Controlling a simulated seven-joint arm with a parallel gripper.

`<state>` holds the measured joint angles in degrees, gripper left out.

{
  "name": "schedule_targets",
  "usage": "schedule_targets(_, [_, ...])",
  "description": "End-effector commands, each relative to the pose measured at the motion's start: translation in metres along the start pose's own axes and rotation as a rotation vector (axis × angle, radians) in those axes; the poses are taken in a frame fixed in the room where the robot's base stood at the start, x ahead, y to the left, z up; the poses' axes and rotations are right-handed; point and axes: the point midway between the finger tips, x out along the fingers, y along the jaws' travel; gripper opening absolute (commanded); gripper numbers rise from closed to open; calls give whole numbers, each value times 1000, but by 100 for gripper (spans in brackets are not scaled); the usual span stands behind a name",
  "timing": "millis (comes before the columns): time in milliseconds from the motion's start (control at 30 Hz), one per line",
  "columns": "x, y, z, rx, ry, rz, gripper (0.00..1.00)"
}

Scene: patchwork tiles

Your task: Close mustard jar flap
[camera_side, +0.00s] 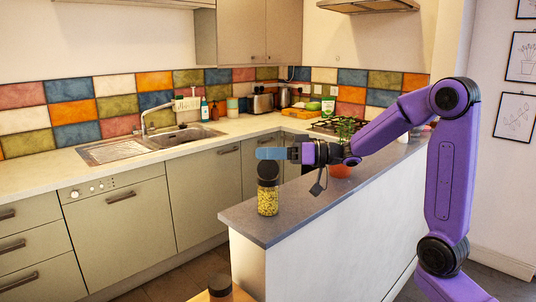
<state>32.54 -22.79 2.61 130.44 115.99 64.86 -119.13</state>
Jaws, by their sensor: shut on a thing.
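The mustard jar (268,201) is a clear jar with yellow contents. It stands upright near the left end of the grey counter (290,222). A dark flap or lid (268,171) is at its top; its exact angle is too small to tell. My gripper (268,154) reaches in from the right with its blue fingers level, right at the top of the jar. It is shut on the flap, as far as the view shows; the fingers partly hide the contact.
A potted plant with a red pot (341,170) stands on the same counter behind my wrist. A dark round-topped object (220,285) is at the bottom foreground. The counter's front left corner is close to the jar. The sink counter (60,165) lies beyond.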

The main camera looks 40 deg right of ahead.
Motion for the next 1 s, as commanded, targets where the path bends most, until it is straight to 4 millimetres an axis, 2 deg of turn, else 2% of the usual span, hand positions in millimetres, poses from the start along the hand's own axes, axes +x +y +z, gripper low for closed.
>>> schedule_targets(600, [1,32,9,538,-1,-1,0])
schedule_targets(1000, [0,43,18,776,-1,-1,0])
